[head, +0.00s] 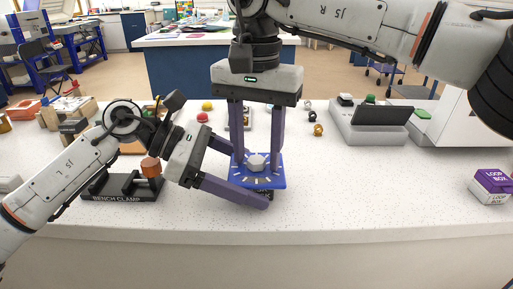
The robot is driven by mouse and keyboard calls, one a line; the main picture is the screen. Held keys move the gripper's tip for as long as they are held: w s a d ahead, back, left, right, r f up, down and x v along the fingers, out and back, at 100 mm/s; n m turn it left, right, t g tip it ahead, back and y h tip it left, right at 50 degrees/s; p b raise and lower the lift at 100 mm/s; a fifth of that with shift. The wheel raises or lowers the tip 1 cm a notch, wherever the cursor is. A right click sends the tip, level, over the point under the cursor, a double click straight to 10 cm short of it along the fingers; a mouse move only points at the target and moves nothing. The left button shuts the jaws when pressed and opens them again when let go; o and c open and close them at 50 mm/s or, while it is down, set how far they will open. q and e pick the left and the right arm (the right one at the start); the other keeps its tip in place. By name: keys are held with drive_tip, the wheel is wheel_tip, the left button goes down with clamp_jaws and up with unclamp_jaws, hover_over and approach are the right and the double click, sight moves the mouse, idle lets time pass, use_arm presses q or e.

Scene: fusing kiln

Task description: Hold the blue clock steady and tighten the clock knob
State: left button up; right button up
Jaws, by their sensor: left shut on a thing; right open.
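The blue clock (270,181) stands on the white counter, its square face tilted up with pale tick marks around it. The grey clock knob (256,162) sits at the middle of the face. My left gripper (252,175) comes in from the left and is shut on the clock, with one finger along its lower front and the other near its upper left. My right gripper (257,164) points down from above, open. Its fingers are spread either side of the knob, near the left and right edges of the face. Any contact with the knob cannot be told.
A black bench clamp (120,196) stands on the left. A purple loop box (491,184) is at the far right, and a grey device with a dark screen (382,116) is at the back right. The counter right of the clock is clear.

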drive_tip(key=c, duration=1.1)
drive_tip(key=shift+o, duration=0.2)
drive_tip(key=shift+m, duration=0.3)
drive_tip(key=m, duration=0.9)
drive_tip(key=shift+m, duration=0.4)
drive_tip(key=m, duration=0.4)
drive_tip(key=shift+m, duration=0.3)
drive_tip(key=m, duration=0.4)
drive_tip(key=shift+m, duration=0.4)
drive_tip(key=shift+r, duration=0.1)
